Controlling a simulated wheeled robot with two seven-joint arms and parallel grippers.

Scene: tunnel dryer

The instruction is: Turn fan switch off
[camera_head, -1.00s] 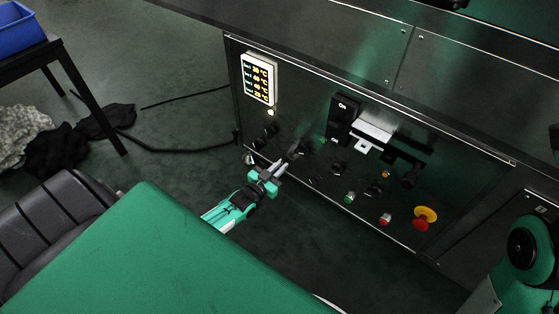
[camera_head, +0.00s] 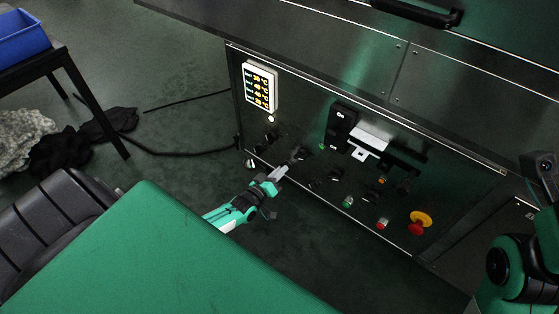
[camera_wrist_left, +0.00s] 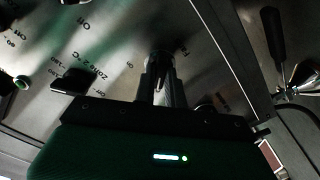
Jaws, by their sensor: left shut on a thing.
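The dryer's dark control panel (camera_head: 300,110) fills the middle of the head view and carries several dark knobs. My left gripper (camera_head: 284,169) reaches its lower left part. Its jaws are shut on a dark knob (camera_wrist_left: 158,64), which shows between the fingers in the left wrist view. The label beside this knob looks like "Fan", but it is dim and partly hidden. I cannot clearly tell the knob's pointing direction. My right arm shows at the right edge of the head view; its gripper cannot be made out.
Another black knob (camera_wrist_left: 72,82) sits near a "Zone 2" label. A lit display (camera_head: 260,87), a large black switch (camera_head: 343,122), green button (camera_head: 347,202), red button (camera_head: 382,223) and red-yellow emergency stop (camera_head: 420,220) are on the panel. A cable (camera_head: 190,151) lies on the floor.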

